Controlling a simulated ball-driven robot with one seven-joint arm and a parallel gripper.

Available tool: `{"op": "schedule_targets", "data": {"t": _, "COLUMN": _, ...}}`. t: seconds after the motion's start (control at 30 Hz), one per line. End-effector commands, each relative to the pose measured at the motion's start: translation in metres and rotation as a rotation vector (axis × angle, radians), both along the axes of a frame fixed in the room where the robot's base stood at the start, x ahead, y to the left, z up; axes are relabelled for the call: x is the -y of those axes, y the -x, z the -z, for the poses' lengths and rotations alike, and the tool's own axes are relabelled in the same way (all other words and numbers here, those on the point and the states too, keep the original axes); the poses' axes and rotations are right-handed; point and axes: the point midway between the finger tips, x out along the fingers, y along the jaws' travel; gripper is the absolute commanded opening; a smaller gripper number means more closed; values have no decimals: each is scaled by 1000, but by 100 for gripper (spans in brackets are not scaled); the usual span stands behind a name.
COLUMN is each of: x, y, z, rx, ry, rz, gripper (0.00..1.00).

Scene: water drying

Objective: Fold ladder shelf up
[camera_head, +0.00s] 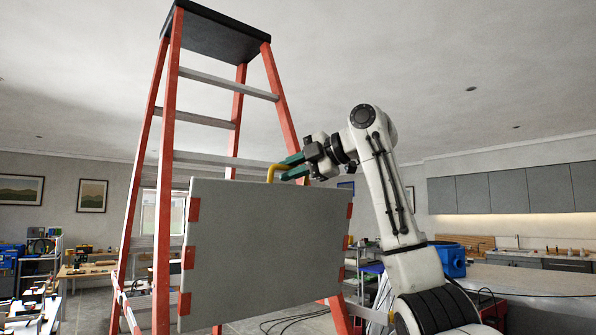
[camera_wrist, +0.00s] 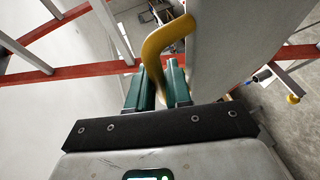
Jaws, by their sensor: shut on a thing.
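The ladder (camera_head: 169,130) stands upright with red-orange rails, grey rungs and a black top. Its grey shelf panel (camera_head: 265,255) hangs steeply tilted, close to upright, in front of the ladder, with red brackets at its side edges. A yellow handle (camera_head: 272,172) rises from the panel's top edge; it also shows in the wrist view (camera_wrist: 165,40). My gripper (camera_head: 290,167) has green fingers and reaches the handle from the right. In the wrist view my gripper (camera_wrist: 160,82) is shut on the handle, which passes between the fingers. The panel hides part of the lower ladder.
A workbench (camera_head: 85,270) and shelving (camera_head: 40,265) stand at the left back. A blue bin (camera_head: 451,260) and a counter (camera_head: 530,278) are at the right, below grey wall cabinets (camera_head: 515,190). Dark cables (camera_head: 290,320) lie on the floor below the panel.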

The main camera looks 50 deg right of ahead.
Motion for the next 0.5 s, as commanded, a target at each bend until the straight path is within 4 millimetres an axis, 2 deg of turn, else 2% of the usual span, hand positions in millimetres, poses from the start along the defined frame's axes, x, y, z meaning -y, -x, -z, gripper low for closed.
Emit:
{"op": "schedule_targets", "data": {"t": 0.2, "x": 2, "y": -9, "z": 0, "rx": -27, "ry": -10, "rz": -2, "gripper": 0}}
{"op": "schedule_targets", "data": {"t": 0.5, "x": 2, "y": -12, "z": -2, "rx": -28, "ry": -10, "rz": 0, "gripper": 0}}
